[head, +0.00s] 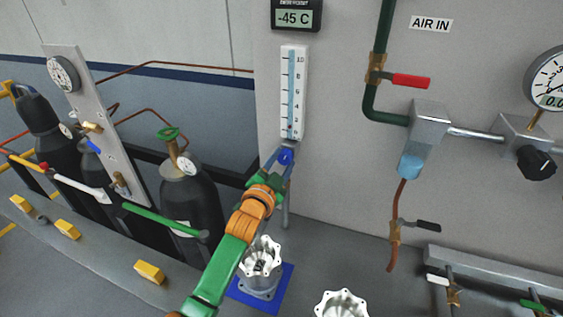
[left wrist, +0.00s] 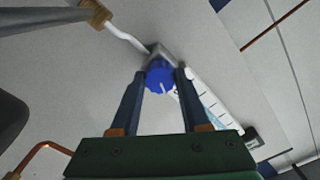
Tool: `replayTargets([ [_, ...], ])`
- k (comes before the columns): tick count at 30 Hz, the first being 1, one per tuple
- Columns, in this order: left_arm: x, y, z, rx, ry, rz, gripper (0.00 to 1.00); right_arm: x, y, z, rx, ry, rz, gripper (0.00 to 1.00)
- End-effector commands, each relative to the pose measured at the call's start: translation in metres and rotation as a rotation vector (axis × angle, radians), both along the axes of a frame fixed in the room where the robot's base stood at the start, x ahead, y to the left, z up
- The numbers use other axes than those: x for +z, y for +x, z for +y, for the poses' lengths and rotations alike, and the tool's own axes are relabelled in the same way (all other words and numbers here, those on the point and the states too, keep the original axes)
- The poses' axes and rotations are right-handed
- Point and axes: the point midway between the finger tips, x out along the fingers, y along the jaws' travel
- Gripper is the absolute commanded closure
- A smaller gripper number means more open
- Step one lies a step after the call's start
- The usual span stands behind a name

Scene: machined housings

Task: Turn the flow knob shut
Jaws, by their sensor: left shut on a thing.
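The blue flow knob (head: 286,157) sits at the foot of the white flow meter (head: 294,85) on the grey panel. My left gripper (head: 281,160) reaches up to it from below and is shut on it. In the left wrist view the knob (left wrist: 159,79) lies between the two fingertips (left wrist: 158,76), one on each side. A pale mark shows on the knob's face. The flow meter (left wrist: 205,104) runs off behind the right finger, partly hidden. My right gripper is not in view.
A green pipe with a red-handled valve (head: 410,81) and a clear-blue bowl filter (head: 411,165) are to the right. Gas cylinders (head: 190,200) stand at left. Machined housings (head: 262,265) stand below my left arm, one on a blue mat (head: 283,284).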

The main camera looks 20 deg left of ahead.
Motion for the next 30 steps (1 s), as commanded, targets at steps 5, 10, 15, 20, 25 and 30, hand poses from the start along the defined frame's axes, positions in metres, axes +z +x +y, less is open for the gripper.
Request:
replayTargets([
  [5, 0.0067, 0.0005, 0.0003, 0.000, -0.124, -0.012, 1.00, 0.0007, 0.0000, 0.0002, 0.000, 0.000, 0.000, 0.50],
  [10, 0.0072, 0.0006, 0.0005, -0.001, -0.210, -0.011, 1.00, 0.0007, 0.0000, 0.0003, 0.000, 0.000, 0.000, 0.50],
  [15, 0.0077, 0.0006, 0.0007, -0.001, -0.266, -0.010, 1.00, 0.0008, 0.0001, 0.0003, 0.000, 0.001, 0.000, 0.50],
  [20, 0.0080, 0.0006, 0.0005, -0.002, -0.291, -0.010, 1.00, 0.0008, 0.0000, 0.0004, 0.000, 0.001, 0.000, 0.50],
  [25, 0.0082, 0.0007, 0.0006, -0.002, -0.299, -0.010, 1.00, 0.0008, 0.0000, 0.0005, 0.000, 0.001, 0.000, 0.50],
  [30, 0.0083, 0.0007, 0.0006, -0.002, -0.299, -0.010, 1.00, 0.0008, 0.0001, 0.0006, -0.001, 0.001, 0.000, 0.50],
])
